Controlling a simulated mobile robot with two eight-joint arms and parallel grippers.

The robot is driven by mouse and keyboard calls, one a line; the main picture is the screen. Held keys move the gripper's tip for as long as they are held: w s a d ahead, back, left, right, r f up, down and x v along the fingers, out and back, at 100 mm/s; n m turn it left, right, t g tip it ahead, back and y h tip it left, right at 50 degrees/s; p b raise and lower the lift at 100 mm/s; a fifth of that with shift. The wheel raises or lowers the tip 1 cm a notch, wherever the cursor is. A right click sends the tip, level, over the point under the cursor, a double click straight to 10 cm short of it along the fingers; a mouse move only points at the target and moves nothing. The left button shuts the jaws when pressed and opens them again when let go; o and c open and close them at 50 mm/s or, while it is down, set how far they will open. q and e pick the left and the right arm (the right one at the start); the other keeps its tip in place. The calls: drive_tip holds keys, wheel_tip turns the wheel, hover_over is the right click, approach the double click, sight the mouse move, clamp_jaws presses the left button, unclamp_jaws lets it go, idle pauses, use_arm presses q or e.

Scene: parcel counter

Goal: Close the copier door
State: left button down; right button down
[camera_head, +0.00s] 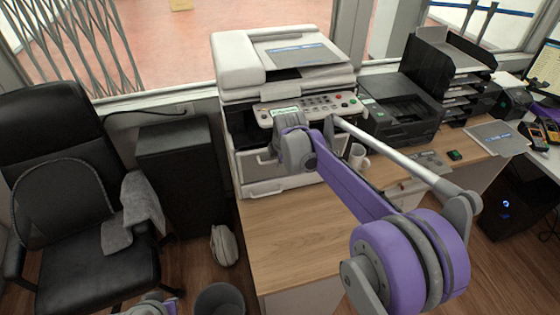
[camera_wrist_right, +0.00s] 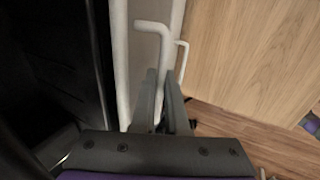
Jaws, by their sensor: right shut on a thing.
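The white copier (camera_head: 285,75) stands on the wooden desk, with a dark gap in its front below the control panel. A pale door panel (camera_head: 262,172) shows low on its front, partly behind my right wrist; how far open it is I cannot tell exactly. My right gripper (camera_wrist_right: 163,85) is at the copier's front, its fingers hidden in the head view. In the right wrist view it is shut on the white bent door handle (camera_wrist_right: 152,27), beside the pale door edge. A dark area lies left of it. My left gripper is not clearly in view.
A white mug (camera_head: 357,157) stands on the desk (camera_head: 290,235) right of the copier, near my right arm. A black printer (camera_head: 400,108) and paper trays are farther right. A black office chair (camera_head: 75,190) and a dark cabinet (camera_head: 178,175) stand left.

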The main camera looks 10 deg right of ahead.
drive_tip(key=c, duration=1.2)
unclamp_jaws()
drive_tip(key=v, duration=1)
drive_tip(key=shift+s+r, duration=0.15)
drive_tip(key=shift+r, duration=0.2)
drive_tip(key=shift+c, duration=0.2)
